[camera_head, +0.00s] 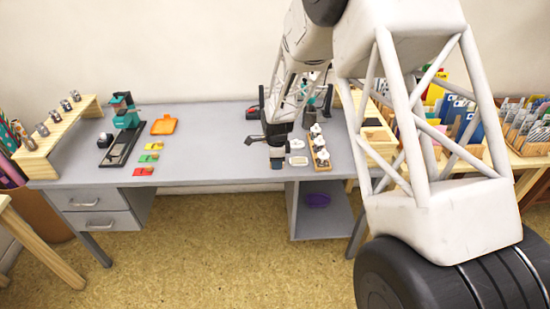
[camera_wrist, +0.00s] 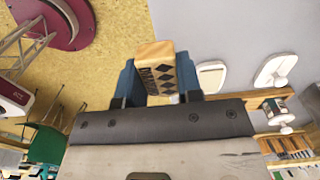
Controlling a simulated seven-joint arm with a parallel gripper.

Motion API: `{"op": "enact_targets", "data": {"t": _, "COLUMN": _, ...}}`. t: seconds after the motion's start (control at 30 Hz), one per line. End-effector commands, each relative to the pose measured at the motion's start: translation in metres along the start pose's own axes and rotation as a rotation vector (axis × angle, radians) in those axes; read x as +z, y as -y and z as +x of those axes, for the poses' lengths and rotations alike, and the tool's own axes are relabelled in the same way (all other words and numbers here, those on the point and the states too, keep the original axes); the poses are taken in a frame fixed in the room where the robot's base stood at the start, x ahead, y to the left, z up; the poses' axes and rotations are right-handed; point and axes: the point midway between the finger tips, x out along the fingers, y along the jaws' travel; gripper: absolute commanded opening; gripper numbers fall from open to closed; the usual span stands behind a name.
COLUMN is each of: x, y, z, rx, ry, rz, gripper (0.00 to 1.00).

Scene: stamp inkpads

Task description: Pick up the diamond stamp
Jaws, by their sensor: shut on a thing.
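The diamond stamp (camera_wrist: 155,66) is a pale wooden block with a column of dark diamonds and some dark lettering on its face. In the wrist view my gripper (camera_wrist: 158,82) is shut on it, with a blue finger on each side. In the head view my gripper (camera_head: 277,152) is at the front edge of the grey desk (camera_head: 220,165), left of the wooden stamp rack (camera_head: 322,166). The stamp is small there, and I cannot tell how far it is from the desk top. Its stamping face is hidden.
Two white oval pads (camera_head: 298,160) lie between my gripper and the rack, which holds several white-topped stamps. The desk's middle is clear. A purple bowl (camera_head: 317,200) is on the shelf below.

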Motion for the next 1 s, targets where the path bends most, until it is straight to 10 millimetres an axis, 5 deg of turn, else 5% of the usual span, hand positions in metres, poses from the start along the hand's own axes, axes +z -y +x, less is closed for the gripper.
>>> {"op": "enact_targets", "data": {"t": 0.7, "x": -0.0008, "y": -0.0046, "z": -0.0001, "rx": 0.000, "ry": 0.000, "rz": 0.000, "gripper": 0.11}}
{"op": "enact_targets", "data": {"t": 0.73, "x": -0.0008, "y": -0.0046, "z": -0.0001, "rx": 0.000, "ry": 0.000, "rz": 0.000, "gripper": 0.29}}
{"op": "enact_targets", "data": {"t": 0.83, "x": -0.0008, "y": -0.0045, "z": -0.0001, "rx": 0.000, "ry": 0.000, "rz": 0.000, "gripper": 0.14}}
{"op": "enact_targets", "data": {"t": 0.87, "x": -0.0008, "y": -0.0045, "z": -0.0001, "rx": 0.000, "ry": 0.000, "rz": 0.000, "gripper": 0.29}}
{"op": "enact_targets", "data": {"t": 0.93, "x": -0.0008, "y": -0.0045, "z": -0.0001, "rx": 0.000, "ry": 0.000, "rz": 0.000, "gripper": 0.18}}
{"op": "enact_targets", "data": {"t": 1.0, "x": -0.0008, "y": -0.0045, "z": -0.0001, "rx": 0.000, "ry": 0.000, "rz": 0.000, "gripper": 0.18}}
